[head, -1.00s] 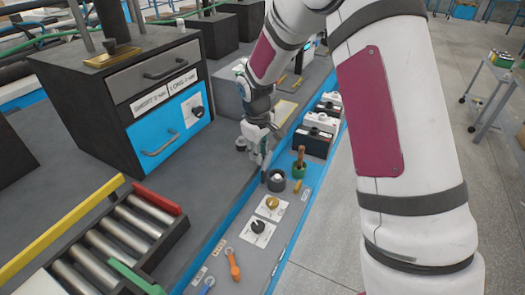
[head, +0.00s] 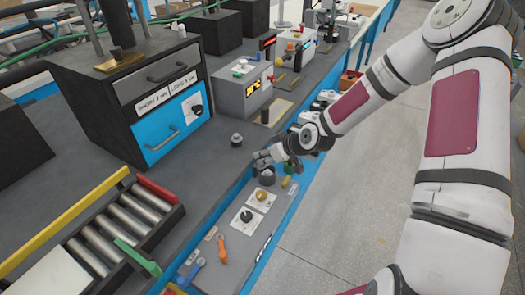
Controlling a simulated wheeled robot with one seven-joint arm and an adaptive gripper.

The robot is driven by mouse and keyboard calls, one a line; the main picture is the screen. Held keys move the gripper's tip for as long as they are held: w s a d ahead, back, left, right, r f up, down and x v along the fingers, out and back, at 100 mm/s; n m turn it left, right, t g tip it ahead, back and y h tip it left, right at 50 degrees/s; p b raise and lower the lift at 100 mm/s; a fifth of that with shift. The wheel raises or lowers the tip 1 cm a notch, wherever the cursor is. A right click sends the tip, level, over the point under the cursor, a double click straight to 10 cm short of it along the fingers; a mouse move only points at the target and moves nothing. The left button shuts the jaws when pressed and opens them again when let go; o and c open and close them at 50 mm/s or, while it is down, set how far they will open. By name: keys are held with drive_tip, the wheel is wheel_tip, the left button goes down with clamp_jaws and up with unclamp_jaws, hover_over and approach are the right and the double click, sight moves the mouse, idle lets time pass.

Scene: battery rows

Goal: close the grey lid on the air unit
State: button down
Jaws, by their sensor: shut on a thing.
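My gripper (head: 262,160) is low over the front edge of the bench and reaches in from the right. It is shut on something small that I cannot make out. A dark grey round cup-like piece (head: 268,178) is directly below the fingers, and I cannot tell whether they touch it. A grey box with an orange lit display (head: 232,98) stands farther back on the bench. I cannot tell for sure which thing is the air unit, and I cannot pick out its grey lid.
A black cabinet with a blue drawer (head: 163,140) stands at left, near a roller tray (head: 118,235). A round knob piece (head: 236,140) stands left of my gripper. Floor lies to the right.

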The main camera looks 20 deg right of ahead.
sight(274, 174)
drive_tip(key=t+y, duration=0.1)
drive_tip(key=s+d+f+t+y, duration=0.1)
drive_tip(key=shift+s+d+f+t+b, duration=0.1)
drive_tip(key=shift+d+f+t+b, duration=0.1)
drive_tip(key=shift+f+t+b, duration=0.15)
drive_tip(key=t+y+b, duration=0.1)
drive_tip(key=f+t+y+b, duration=0.1)
drive_tip(key=b, duration=0.1)
drive_tip(key=shift+s+d+f+m, duration=0.25)
drive_tip(key=shift+s+d+m, duration=0.05)
drive_tip(key=shift+s+d, duration=0.05)
drive_tip(key=shift+s+d+f+t+y+b, duration=0.15)
drive_tip(key=shift+s+f+t+y+b, duration=0.15)
drive_tip(key=shift+t+y+b, duration=0.65)
drive_tip(key=shift+h+b, duration=0.25)
drive_tip(key=shift+b, duration=0.05)
drive_tip(key=c, duration=1.4)
unclamp_jaws()
drive_tip(key=shift+f, duration=0.1)
drive_tip(key=v, duration=1.2)
drive_tip(key=shift+r, duration=0.25)
drive_tip(key=shift+w, duration=0.1)
